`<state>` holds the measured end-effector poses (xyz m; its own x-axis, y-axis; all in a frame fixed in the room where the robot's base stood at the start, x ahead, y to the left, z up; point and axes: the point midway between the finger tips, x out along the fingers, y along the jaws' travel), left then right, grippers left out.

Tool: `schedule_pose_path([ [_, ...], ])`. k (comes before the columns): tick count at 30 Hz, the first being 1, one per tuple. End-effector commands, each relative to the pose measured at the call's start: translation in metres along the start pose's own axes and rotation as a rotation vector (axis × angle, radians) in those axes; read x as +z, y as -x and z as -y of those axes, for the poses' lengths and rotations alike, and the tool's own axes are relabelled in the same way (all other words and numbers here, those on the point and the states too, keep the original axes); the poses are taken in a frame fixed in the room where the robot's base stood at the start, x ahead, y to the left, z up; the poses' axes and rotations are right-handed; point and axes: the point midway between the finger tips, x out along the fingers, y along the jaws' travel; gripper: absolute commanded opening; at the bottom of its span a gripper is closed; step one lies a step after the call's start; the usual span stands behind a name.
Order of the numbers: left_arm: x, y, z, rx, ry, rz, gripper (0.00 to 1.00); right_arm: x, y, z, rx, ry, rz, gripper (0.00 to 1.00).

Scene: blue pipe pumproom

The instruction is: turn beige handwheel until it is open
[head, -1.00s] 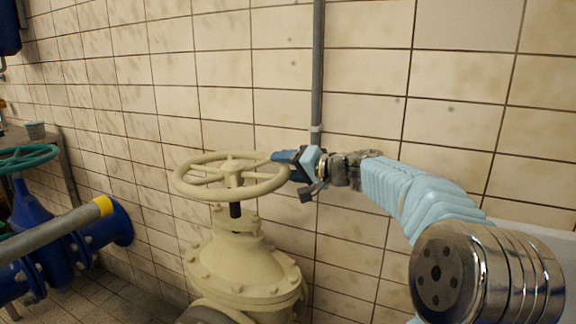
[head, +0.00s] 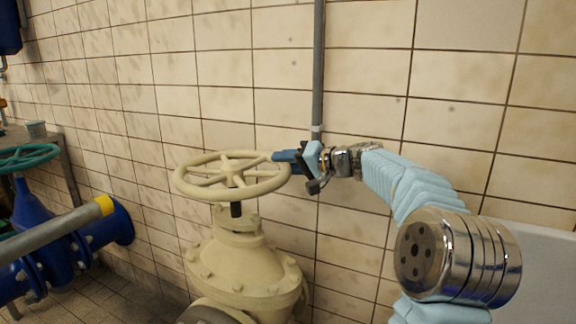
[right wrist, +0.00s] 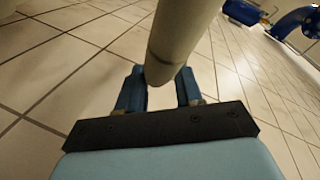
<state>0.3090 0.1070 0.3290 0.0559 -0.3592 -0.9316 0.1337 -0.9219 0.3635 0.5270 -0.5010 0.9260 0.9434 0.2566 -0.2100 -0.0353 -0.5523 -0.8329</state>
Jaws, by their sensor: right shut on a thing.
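The beige handwheel (head: 196,181) lies nearly flat on its stem above the beige valve body (head: 238,265) in the head view. My right gripper (head: 283,158) comes in from the right and is shut on the wheel's rim at its right side. In the right wrist view, the beige rim (right wrist: 180,40) passes between the two blue fingers (right wrist: 160,90). The part of the rim between the fingers is partly hidden in the head view. My left gripper is not in view.
A tiled wall (head: 370,85) with a vertical grey pipe (head: 317,70) stands close behind the wheel. At left are a teal handwheel (head: 25,157), blue piping (head: 62,240) and a grey bar with a yellow end (head: 60,230).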

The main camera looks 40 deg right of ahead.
Motion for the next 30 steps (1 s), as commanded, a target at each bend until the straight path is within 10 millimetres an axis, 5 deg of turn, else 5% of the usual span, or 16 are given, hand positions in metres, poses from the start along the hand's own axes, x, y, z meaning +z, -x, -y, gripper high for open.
schedule_pose_path([
  [14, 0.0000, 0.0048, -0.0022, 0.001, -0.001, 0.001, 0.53, -0.0068, -0.0094, -0.0048, -0.042, 0.024, 0.080, 0.00],
  [15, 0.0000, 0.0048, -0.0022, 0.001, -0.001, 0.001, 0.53, -0.0067, -0.0094, -0.0049, -0.042, 0.024, 0.080, 0.41],
  [18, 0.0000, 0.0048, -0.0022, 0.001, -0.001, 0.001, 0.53, -0.0068, -0.0094, -0.0045, -0.043, 0.023, 0.079, 0.57],
  [30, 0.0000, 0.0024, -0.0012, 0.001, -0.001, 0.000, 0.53, -0.0079, -0.0005, -0.0050, -0.043, 0.022, 0.076, 0.58],
])
